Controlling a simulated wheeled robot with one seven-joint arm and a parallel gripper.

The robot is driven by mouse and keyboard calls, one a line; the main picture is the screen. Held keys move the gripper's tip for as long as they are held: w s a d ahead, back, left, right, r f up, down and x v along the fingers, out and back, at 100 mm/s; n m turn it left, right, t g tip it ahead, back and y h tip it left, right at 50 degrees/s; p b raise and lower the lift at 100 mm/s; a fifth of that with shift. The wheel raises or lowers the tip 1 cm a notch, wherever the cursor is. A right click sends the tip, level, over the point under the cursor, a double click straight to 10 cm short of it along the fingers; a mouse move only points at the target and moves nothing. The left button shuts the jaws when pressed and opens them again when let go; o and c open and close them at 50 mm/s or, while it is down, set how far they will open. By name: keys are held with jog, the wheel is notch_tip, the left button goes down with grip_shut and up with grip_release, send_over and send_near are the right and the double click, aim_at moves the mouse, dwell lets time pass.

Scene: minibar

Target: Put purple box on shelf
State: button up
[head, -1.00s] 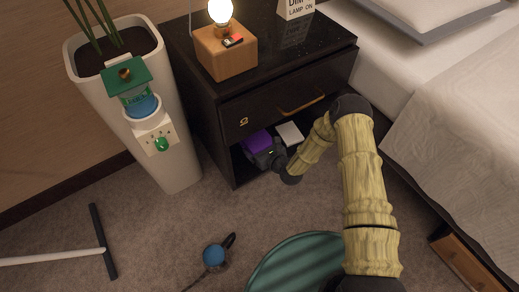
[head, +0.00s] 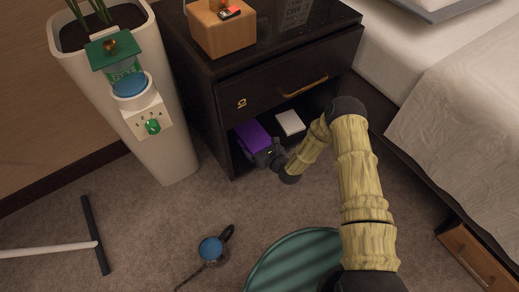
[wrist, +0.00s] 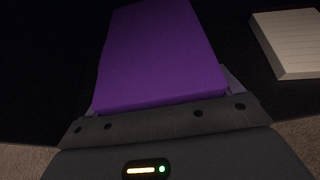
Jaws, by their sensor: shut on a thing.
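The purple box (head: 252,137) is at the lower open shelf (head: 312,103) of the dark nightstand, toward its left side. It fills the middle of the wrist view (wrist: 163,58). My gripper (head: 267,155) is at the shelf's front opening and shut on the near end of the box. In the wrist view the jaws (wrist: 160,100) sit on either side of that end. The underside of the box is hidden, so I cannot tell whether it touches the shelf floor.
A white notepad (head: 290,122) lies on the shelf right of the box; it also shows in the wrist view (wrist: 292,43). A closed drawer (head: 275,97) is above. A white planter (head: 165,150) stands left, the bed (head: 455,110) right. A blue round item (head: 210,249) is on the carpet.

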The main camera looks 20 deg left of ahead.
jog(key=shift+r, duration=0.1)
jog(key=o, duration=0.9)
jog(key=shift+f, duration=0.2)
jog(key=shift+r, duration=0.2)
jog(key=shift+s+d+r+p, duration=0.15)
jog(key=shift+d+p, duration=0.1)
jog(key=shift+p, duration=0.2)
jog(key=p+v, duration=0.6)
jog(key=v, duration=0.5)
jog(key=shift+s, duration=0.2)
jog(key=shift+d, duration=0.1)
